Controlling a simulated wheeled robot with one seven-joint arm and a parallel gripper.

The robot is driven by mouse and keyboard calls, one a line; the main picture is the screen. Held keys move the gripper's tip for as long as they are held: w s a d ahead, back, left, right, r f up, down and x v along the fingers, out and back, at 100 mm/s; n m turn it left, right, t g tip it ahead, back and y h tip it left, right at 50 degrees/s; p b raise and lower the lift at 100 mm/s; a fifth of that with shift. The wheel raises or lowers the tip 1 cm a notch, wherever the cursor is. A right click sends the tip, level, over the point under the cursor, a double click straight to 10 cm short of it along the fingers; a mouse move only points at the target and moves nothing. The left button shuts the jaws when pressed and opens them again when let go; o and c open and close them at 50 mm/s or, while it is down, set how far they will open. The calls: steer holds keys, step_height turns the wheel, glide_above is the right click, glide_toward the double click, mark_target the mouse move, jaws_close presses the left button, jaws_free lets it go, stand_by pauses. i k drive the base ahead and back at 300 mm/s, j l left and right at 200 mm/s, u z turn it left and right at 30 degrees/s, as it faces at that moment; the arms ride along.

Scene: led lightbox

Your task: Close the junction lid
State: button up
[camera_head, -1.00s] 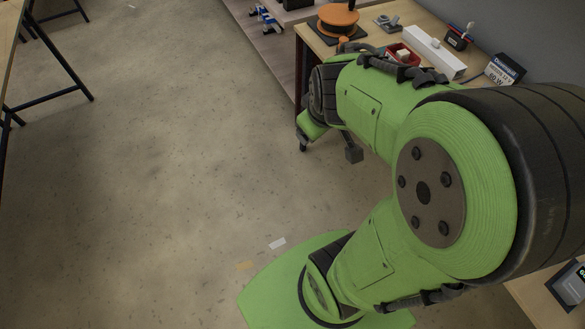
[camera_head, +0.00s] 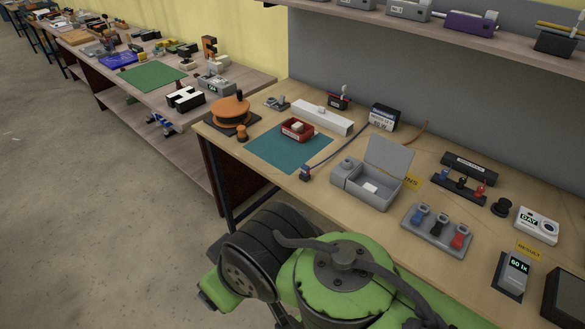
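The grey junction box (camera_head: 358,190) stands on the wooden bench, right of the middle of the head view. Its grey lid (camera_head: 389,158) stands up from the back edge, tilted back, so the box is open. A small white piece lies inside the box. My green and black arm fills the bottom of the view, in front of the bench and apart from the box. My gripper cannot be made out.
A teal mat (camera_head: 287,150) with a red tray (camera_head: 297,130) lies left of the box. A connector stand (camera_head: 437,231) stands close in front to the right, and a meter (camera_head: 515,268) farther right. A shelf (camera_head: 430,27) runs above the bench.

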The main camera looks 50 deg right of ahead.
mark_target(396, 159)
steer(key=z, duration=2.3)
steer(key=i+j+u, duration=0.55)
steer(key=i+u, duration=0.65)
steer(key=i, duration=0.2)
